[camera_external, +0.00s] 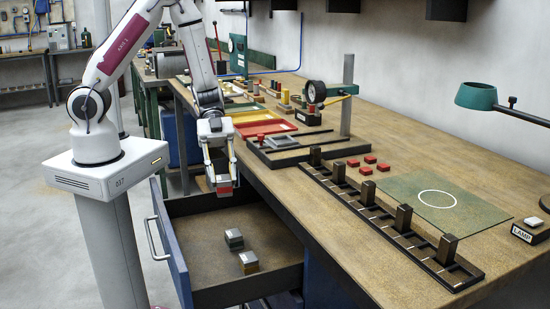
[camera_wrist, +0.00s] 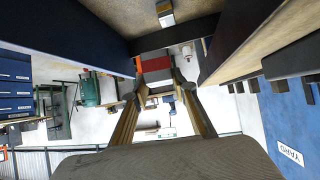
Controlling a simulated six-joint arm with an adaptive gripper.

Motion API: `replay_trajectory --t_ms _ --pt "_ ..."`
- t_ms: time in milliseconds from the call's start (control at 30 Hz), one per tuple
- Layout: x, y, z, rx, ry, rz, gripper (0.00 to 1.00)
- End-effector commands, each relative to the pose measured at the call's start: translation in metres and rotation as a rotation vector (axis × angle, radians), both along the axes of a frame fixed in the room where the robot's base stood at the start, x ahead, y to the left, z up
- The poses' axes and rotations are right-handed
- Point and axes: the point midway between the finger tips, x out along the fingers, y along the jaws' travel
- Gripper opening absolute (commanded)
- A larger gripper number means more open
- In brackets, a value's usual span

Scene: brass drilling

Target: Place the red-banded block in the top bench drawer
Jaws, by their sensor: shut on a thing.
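The red-banded block (camera_external: 225,190) is held between the fingertips of my gripper (camera_external: 222,181), which points down. It hangs above the back part of the open top bench drawer (camera_external: 203,298), apart from the drawer floor. In the wrist view the block's red face (camera_wrist: 155,69) shows between the two fingers of my gripper (camera_wrist: 157,86). The drawer has a blue front with a metal handle (camera_external: 155,238).
The bench top (camera_external: 300,190) overhangs the drawer's right side. A black slotted rack (camera_external: 385,218) with upright posts runs along its edge. Several red pieces (camera_external: 367,170) and a green mat (camera_external: 458,207) lie beyond. The drawer floor around the two blocks is bare.

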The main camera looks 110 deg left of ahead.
Motion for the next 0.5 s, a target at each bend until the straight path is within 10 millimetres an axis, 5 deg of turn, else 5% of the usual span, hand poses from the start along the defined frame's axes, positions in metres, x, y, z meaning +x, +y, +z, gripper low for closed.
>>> replay_trajectory --t_ms 500 --pt "-0.063 0.011 -0.024 -0.002 0.000 0.037 0.00"
